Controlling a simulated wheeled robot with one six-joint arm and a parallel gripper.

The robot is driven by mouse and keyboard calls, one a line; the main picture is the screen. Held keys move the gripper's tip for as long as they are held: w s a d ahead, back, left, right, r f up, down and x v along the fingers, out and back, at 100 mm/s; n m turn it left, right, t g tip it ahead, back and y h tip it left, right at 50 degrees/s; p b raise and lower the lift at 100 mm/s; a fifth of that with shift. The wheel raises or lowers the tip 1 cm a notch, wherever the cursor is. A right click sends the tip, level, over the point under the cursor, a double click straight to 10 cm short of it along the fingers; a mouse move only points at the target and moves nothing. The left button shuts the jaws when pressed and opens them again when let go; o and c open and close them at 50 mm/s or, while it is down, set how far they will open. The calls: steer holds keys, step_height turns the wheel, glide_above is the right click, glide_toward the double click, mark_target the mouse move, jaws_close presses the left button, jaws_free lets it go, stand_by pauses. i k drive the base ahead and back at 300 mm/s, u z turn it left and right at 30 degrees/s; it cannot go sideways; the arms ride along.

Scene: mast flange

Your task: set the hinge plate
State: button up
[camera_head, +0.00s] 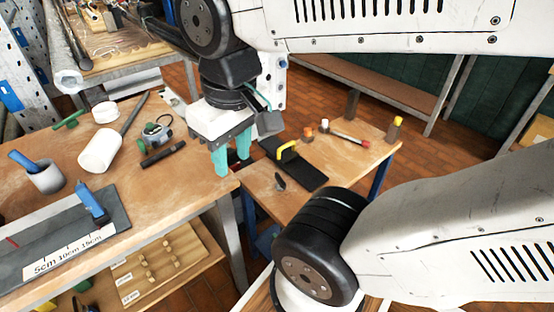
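My gripper (232,160) has teal fingertips pointing down, near the right edge of the left workbench. A gap shows between the fingers, and I see nothing held in it. I cannot tell for sure whether this is the hinge plate. A small dark piece (280,182) is on the table in front of the plate. My upper arm and wrist hide part of the area behind.
The lower table (345,175) also holds a red-and-white marker-like tool (348,139) and small blocks. Bare wood surrounds the black plate.

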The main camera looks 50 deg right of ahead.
mark_target(275, 78)
steer(key=z, duration=1.15)
